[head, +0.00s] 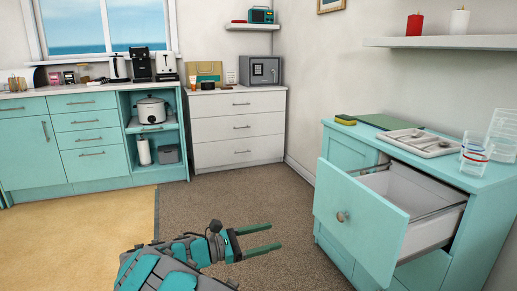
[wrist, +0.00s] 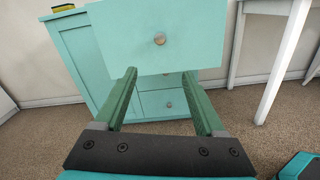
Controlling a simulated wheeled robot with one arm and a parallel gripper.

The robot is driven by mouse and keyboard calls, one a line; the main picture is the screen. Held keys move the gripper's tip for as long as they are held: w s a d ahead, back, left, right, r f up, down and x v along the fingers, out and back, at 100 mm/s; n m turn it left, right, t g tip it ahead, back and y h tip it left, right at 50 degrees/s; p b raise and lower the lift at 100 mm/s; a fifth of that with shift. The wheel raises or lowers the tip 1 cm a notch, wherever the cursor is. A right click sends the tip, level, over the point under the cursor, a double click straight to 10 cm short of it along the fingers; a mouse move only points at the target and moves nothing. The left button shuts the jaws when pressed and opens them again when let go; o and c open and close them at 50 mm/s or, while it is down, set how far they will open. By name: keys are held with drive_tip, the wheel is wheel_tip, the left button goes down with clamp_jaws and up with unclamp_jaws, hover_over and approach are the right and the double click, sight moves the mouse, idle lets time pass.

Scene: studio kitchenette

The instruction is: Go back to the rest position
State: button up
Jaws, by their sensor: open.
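My gripper (head: 262,240) is low over the brown carpet in the head view, to the left of the turquoise cabinet. Its two green fingers are apart with nothing between them. In the wrist view the gripper (wrist: 162,92) also shows open and empty. The cabinet's top drawer (head: 357,222) is pulled out, and its inside looks empty where it shows. The drawer front with its round knob also shows in the wrist view (wrist: 130,40), ahead of the fingertips. The fingers appear apart from it.
A cutlery tray (head: 424,146), glasses (head: 474,160), a green board (head: 387,121) and a sponge (head: 345,120) are on the cabinet top. A white dresser (head: 235,130) stands at the back. A white table leg (wrist: 283,65) shows right in the wrist view. Carpet (head: 240,185) is clear.

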drive_tip(key=s+d+r+m+g+y, duration=0.2)
drive_tip(key=s+d+m+g+y, duration=0.15)
drive_tip(key=s+d+m, duration=0.45)
drive_tip(key=s+d+r+m+g+y, duration=0.25)
drive_tip(key=s+d+g, duration=0.25)
drive_tip(key=s+d, duration=0.65)
drive_tip(key=s+d+f+m+y, duration=0.1)
drive_tip(key=s+f+m+y, duration=0.15)
drive_tip(key=s, duration=0.35)
drive_tip(key=s+d+f+m+y, duration=0.1)
drive_tip(key=s+f+m+y, duration=0.15)
drive_tip(key=s, duration=0.25)
drive_tip(key=s+a+f+m+y, duration=0.2)
drive_tip(key=s+a+m+y, duration=0.2)
drive_tip(key=s+a+y, duration=0.2)
drive_tip(key=s+a, duration=0.2)
drive_tip(key=s, duration=0.1)
drive_tip(key=shift+s+a+f, duration=0.15)
drive_tip(key=shift+a+f, duration=0.15)
drive_tip(key=shift+f, duration=0.1)
drive_tip(key=shift+t, duration=0.25)
